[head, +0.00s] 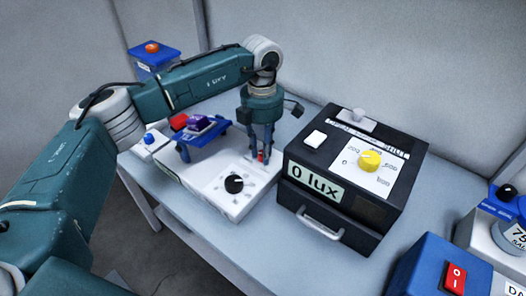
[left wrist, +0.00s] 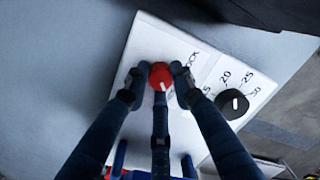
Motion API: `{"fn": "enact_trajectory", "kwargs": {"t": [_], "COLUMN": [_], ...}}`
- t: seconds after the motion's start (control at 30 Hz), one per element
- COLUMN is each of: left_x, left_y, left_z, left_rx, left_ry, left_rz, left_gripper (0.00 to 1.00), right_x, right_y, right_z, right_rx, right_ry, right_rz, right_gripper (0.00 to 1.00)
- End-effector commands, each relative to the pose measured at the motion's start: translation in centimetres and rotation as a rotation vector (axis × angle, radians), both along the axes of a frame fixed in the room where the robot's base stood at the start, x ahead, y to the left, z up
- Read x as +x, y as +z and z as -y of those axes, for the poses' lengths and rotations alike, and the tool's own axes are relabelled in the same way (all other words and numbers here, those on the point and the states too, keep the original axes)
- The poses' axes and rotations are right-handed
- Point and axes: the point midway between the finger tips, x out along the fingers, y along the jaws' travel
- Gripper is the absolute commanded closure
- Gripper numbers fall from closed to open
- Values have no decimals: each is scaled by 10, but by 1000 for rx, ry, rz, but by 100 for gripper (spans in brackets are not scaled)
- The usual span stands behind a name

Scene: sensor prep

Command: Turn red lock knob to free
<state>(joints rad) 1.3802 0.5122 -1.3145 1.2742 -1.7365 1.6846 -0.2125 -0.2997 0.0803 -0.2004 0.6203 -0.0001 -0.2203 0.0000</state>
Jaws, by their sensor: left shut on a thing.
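The red lock knob (left wrist: 160,75) sits on the white device (left wrist: 143,45), next to a printed label ending in "OCK". The white line on the knob shows in the left wrist view. My left gripper (left wrist: 157,80) points down and is shut on the knob, with its fingers around it. In the head view my left gripper (head: 261,155) hides most of the knob, and only a bit of red (head: 261,156) shows between the fingers. A black dial (left wrist: 232,104) with printed numbers is on the same device, and it also shows in the head view (head: 234,184). My right gripper is not in view.
A black box (head: 345,175) with a yellow dial (head: 370,160) and a "0 lux" display stands close right of the device. A blue stand (head: 203,142) with a purple part is at the device's left. A blue box with a red switch (head: 455,278) is at front right.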

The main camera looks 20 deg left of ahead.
Motion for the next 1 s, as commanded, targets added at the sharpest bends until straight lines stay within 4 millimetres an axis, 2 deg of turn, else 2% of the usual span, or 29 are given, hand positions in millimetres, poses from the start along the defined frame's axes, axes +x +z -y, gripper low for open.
{"fn": "enact_trajectory", "kwargs": {"t": [0.4, 0.43, 0.5, 0.83, 1.0], "left_x": [3, 3, 3, 1, 3], "left_y": [4, 4, 4, 4, 25], "left_z": [1, 1, 1, 0, 0], "left_rx": [-3, -3, -2, -1, -1], "left_ry": [-7, -7, -7, -7, -6], "left_rz": [11, 11, 9, 4, 7], "left_gripper": [100, 70, 57, 57, 57], "right_x": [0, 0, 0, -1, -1], "right_y": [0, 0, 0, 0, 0], "right_z": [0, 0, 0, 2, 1], "right_rx": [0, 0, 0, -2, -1], "right_ry": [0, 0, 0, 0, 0], "right_rz": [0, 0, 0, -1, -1], "right_gripper": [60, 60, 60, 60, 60]}}
